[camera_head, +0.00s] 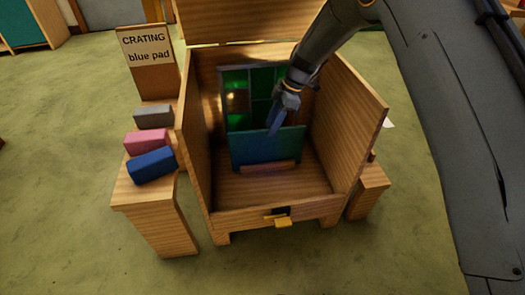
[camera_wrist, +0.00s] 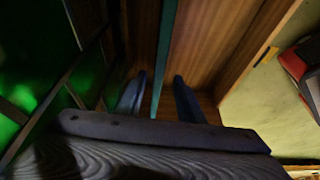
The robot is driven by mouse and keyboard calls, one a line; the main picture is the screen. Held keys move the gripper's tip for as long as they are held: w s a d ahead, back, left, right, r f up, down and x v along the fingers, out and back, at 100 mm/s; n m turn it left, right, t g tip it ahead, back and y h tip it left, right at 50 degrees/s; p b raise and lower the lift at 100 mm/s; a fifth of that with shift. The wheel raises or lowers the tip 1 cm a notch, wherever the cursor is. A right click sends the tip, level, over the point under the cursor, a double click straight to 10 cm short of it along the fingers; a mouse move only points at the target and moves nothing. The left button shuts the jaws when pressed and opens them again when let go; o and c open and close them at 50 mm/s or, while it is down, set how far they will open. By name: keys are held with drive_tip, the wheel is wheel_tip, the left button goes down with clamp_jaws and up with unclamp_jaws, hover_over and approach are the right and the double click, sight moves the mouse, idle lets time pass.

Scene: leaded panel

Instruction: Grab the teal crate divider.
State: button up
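The teal crate divider (camera_head: 262,150) stands upright across the inside of the wooden crate (camera_head: 345,135), in front of the green leaded panel (camera_head: 236,100). My gripper (camera_head: 275,122) reaches into the crate from above, with its fingers at the divider's top edge. In the wrist view the two fingers (camera_wrist: 160,97) are apart, and the divider's thin edge (camera_wrist: 166,50) runs through the gap between them. Clear space shows on both sides of that edge, so the fingers are not closed on it. The leaded panel (camera_wrist: 45,80) lies at the left of the wrist view.
A grey pad (camera_head: 153,115), a pink pad (camera_head: 147,141) and a blue pad (camera_head: 151,165) lie on a wooden stand at the left. A sign (camera_head: 146,47) reads "CRATING blue pad". The crate's side walls and raised lid (camera_head: 235,20) surround my gripper. A yellow latch (camera_head: 283,223) is at the front.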

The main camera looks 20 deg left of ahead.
sight(263, 139)
drive_tip(key=shift+r, duration=0.15)
drive_tip(key=shift+a+f, duration=0.1)
drive_tip(key=shift+f, duration=0.25)
drive_tip(key=shift+b+x, duration=1.95)
drive_tip(key=shift+x, duration=1.45)
clamp_jaws()
drive_tip(key=shift+r, duration=0.1)
